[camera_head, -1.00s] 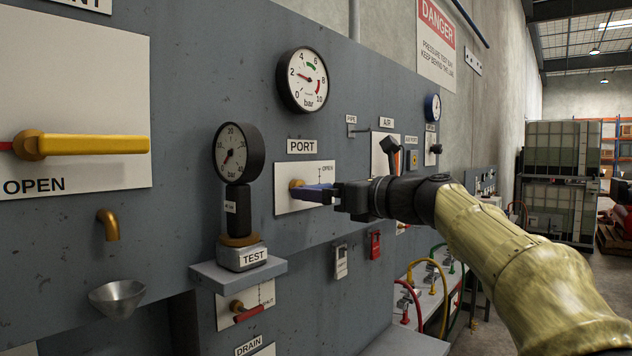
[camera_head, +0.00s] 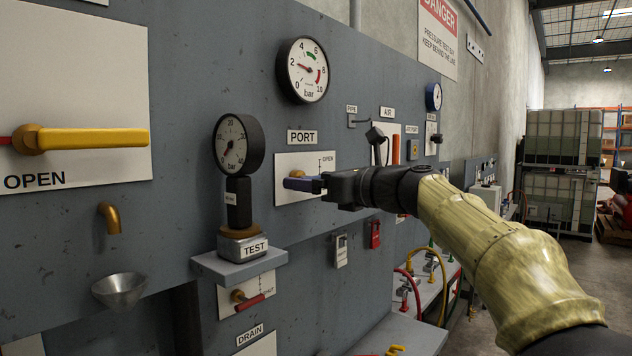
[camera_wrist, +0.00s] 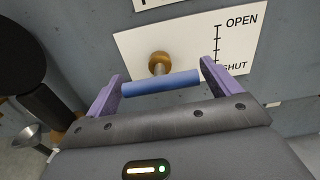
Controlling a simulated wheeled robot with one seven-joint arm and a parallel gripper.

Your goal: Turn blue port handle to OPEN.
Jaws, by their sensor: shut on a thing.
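The blue port handle (camera_wrist: 162,83) sits on a brass hub (camera_wrist: 160,62) in front of a white plate (camera_wrist: 132,45) marked OPEN above and SHUT below. In the wrist view the handle lies level between my gripper's two purple fingers, below the hub, its right end close to the right finger. The gripper body hides part of the plate.
A TEST gauge (camera_head: 238,145) stands on a ledge left of the port plate. Free floor lies right.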

